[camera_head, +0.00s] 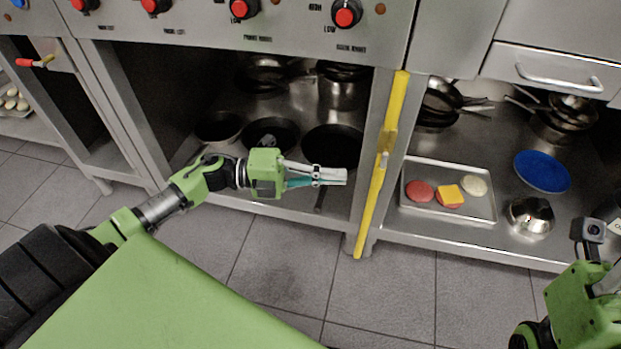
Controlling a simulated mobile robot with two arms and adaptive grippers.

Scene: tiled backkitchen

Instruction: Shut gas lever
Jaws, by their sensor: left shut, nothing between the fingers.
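A yellow gas pipe (372,200) runs down the steel post between two counter bays. A valve fitting (390,142) sits partway up it, with a small pale lever end (384,160) just below; the lever's exact angle is hard to tell. My left gripper (345,176) is shut and empty.
Dark pans (332,146) stand on the shelf behind my left gripper. Right of the pipe are a tray (480,207) with round patties, a blue plate (542,171) and a metal bowl (531,217). Red knobs (346,13) line the panel above. Another lever, red (25,62), is far left.

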